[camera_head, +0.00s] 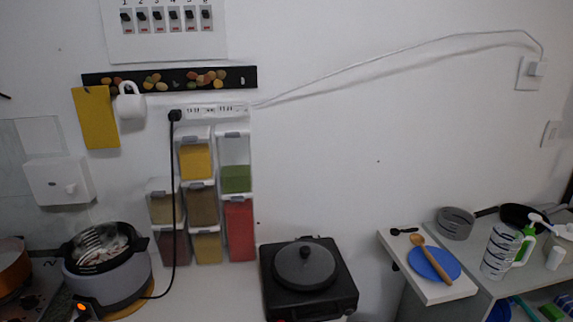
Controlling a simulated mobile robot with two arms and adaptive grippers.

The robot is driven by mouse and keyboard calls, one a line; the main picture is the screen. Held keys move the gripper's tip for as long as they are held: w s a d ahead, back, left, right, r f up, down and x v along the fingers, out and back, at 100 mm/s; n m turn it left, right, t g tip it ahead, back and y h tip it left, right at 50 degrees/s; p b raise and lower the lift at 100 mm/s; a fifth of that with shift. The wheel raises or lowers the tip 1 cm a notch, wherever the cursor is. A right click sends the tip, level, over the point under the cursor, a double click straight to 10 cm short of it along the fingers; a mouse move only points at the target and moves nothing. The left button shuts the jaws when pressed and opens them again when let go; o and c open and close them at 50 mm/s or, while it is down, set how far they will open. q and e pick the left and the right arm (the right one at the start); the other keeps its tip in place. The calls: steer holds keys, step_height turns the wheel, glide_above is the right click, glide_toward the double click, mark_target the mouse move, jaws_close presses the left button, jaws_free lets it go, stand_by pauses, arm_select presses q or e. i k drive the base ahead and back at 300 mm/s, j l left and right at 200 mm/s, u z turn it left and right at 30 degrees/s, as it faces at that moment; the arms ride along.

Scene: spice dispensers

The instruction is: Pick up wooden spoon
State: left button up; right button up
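The wooden spoon (433,259) lies across a blue plate (424,269) on a small white shelf (440,292) at the right. Its rounded bowl end points to the upper left, past the plate's rim, and its handle runs toward the lower right. Neither of my grippers is in the head view.
A small black spoon (404,231) lies behind the plate. A black hot plate with a dark lid (305,265) is to the left. Spice dispensers (202,205) hang on the wall.

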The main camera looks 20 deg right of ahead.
mark_target(417, 239)
steer(key=z, duration=1.7)
steer(key=l, duration=0.15)
steer(key=i, duration=0.05)
